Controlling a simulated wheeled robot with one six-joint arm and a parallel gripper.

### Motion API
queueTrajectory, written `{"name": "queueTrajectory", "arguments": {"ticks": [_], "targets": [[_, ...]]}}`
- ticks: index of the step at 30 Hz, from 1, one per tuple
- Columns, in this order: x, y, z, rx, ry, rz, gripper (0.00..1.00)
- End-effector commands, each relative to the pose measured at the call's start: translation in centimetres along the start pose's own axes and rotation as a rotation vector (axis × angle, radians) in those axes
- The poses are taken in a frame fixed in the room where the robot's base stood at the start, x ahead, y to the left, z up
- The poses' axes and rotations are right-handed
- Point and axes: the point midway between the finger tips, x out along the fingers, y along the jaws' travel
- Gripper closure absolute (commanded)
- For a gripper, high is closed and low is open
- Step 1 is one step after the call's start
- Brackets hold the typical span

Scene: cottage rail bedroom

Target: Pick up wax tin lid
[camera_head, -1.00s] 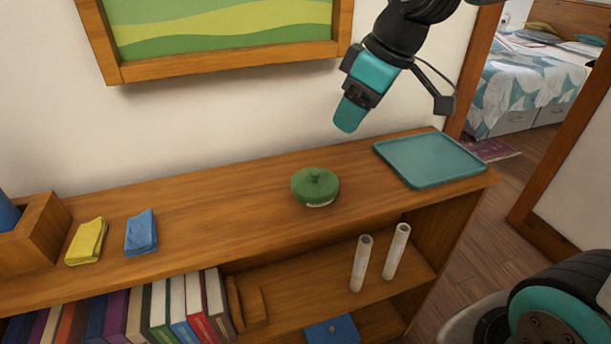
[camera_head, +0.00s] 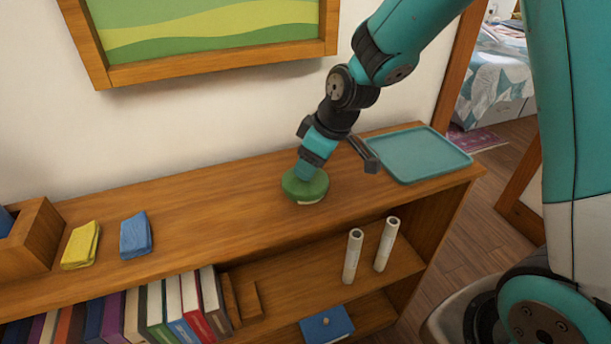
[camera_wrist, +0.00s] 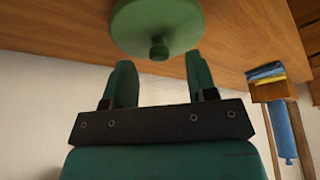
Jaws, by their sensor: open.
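The wax tin is a round green tin on the wooden shelf top, and its green lid (camera_head: 294,186) with a small knob faces up. In the wrist view the lid (camera_wrist: 158,22) and its knob are at the top middle, just beyond the fingertips. My gripper (camera_head: 306,170) is open and comes down over the lid from above; in the head view it hides the knob. In the wrist view the two teal fingers (camera_wrist: 158,75) are spread wide with nothing between them, and the knob lies roughly in line with the gap. I cannot tell whether the fingers touch the lid.
A teal tray (camera_head: 420,154) lies to the right on the shelf top. A yellow cloth (camera_head: 81,245), a blue cloth (camera_head: 136,235) and a wooden box (camera_head: 35,238) are at the left. Two white tubes (camera_head: 353,256) stand on the shelf below. The wall is close behind.

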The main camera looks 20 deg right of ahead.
Motion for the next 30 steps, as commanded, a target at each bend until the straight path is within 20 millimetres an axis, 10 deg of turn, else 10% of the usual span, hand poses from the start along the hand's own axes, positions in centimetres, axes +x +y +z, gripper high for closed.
{"name": "queueTrajectory", "arguments": {"ticks": [13,20,30], "targets": [[2.4,0.1,0.0,0.000,0.001,0.001,0.48],[2.4,0.1,0.0,0.000,0.001,0.000,1.00],[2.1,0.1,-0.1,0.000,0.001,0.001,1.00]]}}
